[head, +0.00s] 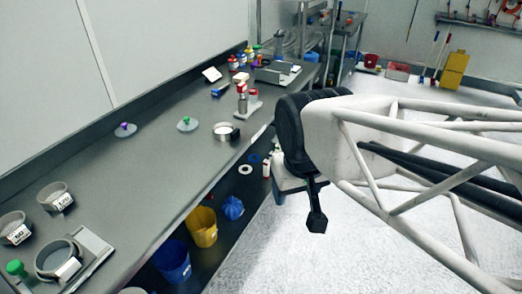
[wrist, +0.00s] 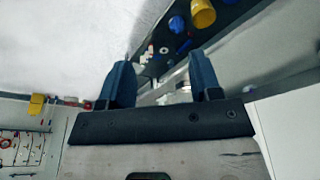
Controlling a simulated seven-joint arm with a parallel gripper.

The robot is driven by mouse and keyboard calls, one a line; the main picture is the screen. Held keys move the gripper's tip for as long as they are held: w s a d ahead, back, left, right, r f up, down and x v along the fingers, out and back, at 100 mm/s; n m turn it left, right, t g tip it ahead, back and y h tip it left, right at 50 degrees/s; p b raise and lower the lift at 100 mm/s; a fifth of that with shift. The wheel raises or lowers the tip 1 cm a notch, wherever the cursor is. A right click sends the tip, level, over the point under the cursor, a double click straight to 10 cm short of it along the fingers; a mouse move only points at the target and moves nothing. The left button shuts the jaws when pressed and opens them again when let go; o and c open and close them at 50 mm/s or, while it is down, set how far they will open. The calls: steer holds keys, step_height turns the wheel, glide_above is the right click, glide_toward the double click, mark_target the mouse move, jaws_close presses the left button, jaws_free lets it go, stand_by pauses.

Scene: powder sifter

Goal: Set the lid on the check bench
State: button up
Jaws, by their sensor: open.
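Two round grey lids lie flat on the long grey bench (head: 128,185) in the head view. One lid (head: 124,132) has a purple knob, and the other lid (head: 187,126) farther along has a green knob. My gripper (wrist: 163,82) is open and empty in the wrist view, its two dark blue fingers spread wide. In the head view part of my gripper (head: 316,222) hangs over the floor to the right of the bench, well apart from both lids. I cannot tell which part of the furniture is the check bench.
Sieve rings (head: 54,196) and a scale (head: 92,250) stand at the near left. A metal ring (head: 227,135), a red-and-white stand (head: 242,100) and small bottles (head: 234,62) are farther back. Yellow (head: 202,228) and blue (head: 172,262) buckets sit below. Bench around the lids is clear.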

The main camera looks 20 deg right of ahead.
steer(key=shift+w, duration=0.1)
steer(key=w+a+r+n, duration=0.1)
steer(key=w+r, duration=0.1)
steer(key=w, duration=0.7)
steer(key=w+a+r+n, duration=0.1)
steer(key=w+a+r, duration=0.1)
steer(key=w, duration=0.6)
steer(key=n+t+y, duration=0.1)
steer(key=n+y, duration=0.1)
steer(key=n, duration=0.2)
glide_above(187, 122)
steer(key=s+d, duration=0.2)
step_height(187, 122, down, 17)
steer(key=shift+a+f, duration=0.1)
steer(key=shift+f, duration=0.05)
steer(key=shift+x, duration=1.25)
